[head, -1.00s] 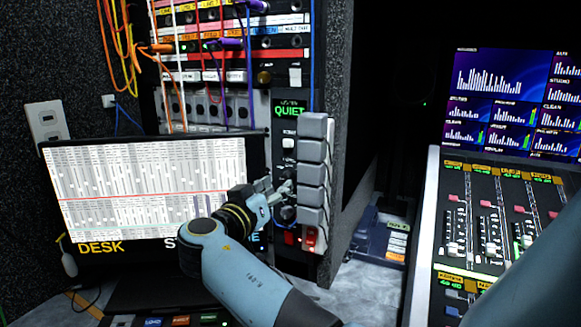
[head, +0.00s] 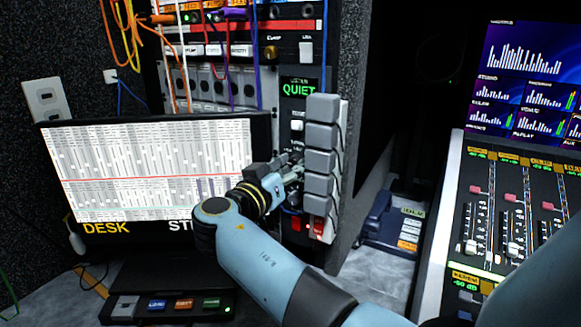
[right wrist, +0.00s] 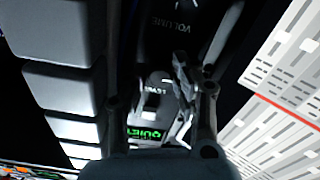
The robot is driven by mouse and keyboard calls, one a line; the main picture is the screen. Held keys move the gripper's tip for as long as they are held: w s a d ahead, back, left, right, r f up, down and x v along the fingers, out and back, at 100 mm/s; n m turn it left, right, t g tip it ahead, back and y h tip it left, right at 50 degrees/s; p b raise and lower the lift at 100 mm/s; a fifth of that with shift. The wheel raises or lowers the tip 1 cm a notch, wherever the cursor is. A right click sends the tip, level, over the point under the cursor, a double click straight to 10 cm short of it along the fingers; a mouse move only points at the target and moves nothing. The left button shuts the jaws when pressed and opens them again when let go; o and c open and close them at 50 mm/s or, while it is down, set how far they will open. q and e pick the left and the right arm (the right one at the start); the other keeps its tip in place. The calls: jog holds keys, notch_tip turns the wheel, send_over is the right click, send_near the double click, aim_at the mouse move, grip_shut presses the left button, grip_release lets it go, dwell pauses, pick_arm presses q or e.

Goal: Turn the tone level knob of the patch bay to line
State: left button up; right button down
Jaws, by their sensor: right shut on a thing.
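The patch bay's narrow dark control strip carries a lit green QUIET display (head: 299,89), which also shows upside down in the right wrist view (right wrist: 146,134). My right gripper (head: 291,170) is at this strip, below the display and just left of the column of grey blocks. It is shut on the tone level knob, which the fingers hide in the head view. I cannot read the knob's setting. My left gripper is not in view.
The grey blocks (head: 321,140) stand close along the right of the strip. A desk monitor (head: 150,170) is close on the left. Red switches (head: 318,227) sit below the hand. Patch cables hang above. A fader console (head: 510,215) stands at the right.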

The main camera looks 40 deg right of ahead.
jog(key=shift+n, duration=0.8)
jog(key=shift+n+b, duration=0.4)
jog(key=shift+n, duration=0.8)
jog(key=n, duration=0.4)
jog(key=shift+r+n+p, duration=0.1)
jog(key=shift+n+p, duration=0.2)
jog(key=c, duration=1.3)
grip_release()
jog(key=shift+c, duration=0.2)
